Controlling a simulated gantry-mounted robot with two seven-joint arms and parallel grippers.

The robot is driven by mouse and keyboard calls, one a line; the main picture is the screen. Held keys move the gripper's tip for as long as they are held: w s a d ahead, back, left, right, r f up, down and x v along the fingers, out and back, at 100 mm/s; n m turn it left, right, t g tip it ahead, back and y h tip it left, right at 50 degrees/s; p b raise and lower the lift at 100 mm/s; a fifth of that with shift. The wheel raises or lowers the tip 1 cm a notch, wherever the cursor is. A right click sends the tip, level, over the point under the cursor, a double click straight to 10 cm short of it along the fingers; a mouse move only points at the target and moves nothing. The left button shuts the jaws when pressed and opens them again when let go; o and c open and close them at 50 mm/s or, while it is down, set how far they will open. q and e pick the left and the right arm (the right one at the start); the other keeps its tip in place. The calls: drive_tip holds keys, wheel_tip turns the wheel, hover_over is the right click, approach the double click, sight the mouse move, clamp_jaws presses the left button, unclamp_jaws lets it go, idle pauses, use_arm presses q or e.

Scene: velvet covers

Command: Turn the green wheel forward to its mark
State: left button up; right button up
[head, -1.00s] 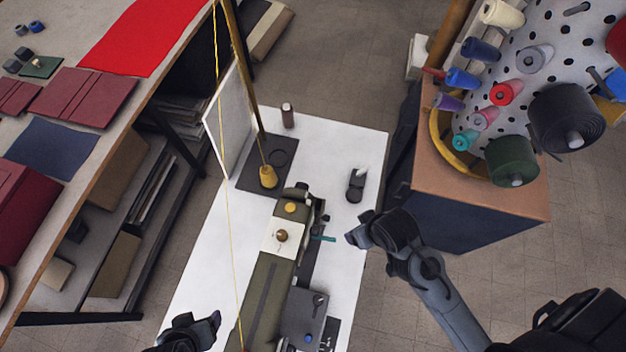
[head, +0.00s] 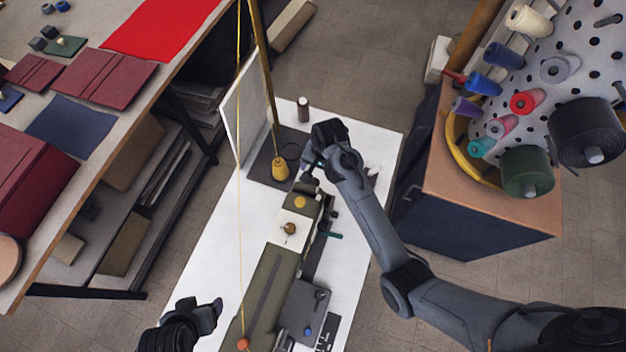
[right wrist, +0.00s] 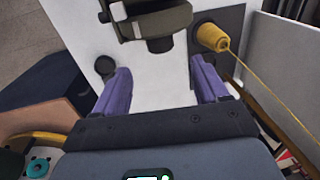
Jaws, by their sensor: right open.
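An olive-green sewing machine (head: 262,285) stands on the white table. A rounded olive part at its far end, which looks like the green wheel (head: 309,188), is partly hidden by my right gripper (head: 307,176). In the right wrist view, this rounded part (right wrist: 160,22) is at the top, beyond the fingertips, with a pale piece on its left. The right gripper (right wrist: 160,82) is open and empty, its two purple-looking fingers apart and clear of the wheel. I cannot make out the mark. My left gripper (head: 212,310) is at the lower left, beside the machine; its jaw opening is unclear.
A yellow thread cone (head: 280,168) stands on a dark plate by the wheel, its thread running across the space. A white upright panel (head: 247,112) is behind it. A pegboard of spools (head: 540,100) is on the right cabinet. A fabric bench (head: 70,120) is at left.

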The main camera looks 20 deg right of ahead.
sight(314, 181)
drive_tip(key=f, duration=0.6)
drive_tip(key=a+f, duration=0.1)
drive_tip(key=f, duration=0.2)
drive_tip(key=shift+w+f, duration=0.1)
drive_tip(key=shift+w, duration=0.3)
drive_tip(key=shift+f, duration=0.55)
drive_tip(key=c, duration=1)
drive_tip(key=shift+a+r+t+y+p, duration=0.1)
drive_tip(key=shift+t+y+p, duration=0.2)
drive_tip(key=shift+p, duration=0.35)
drive_tip(key=shift+t+y, duration=0.3)
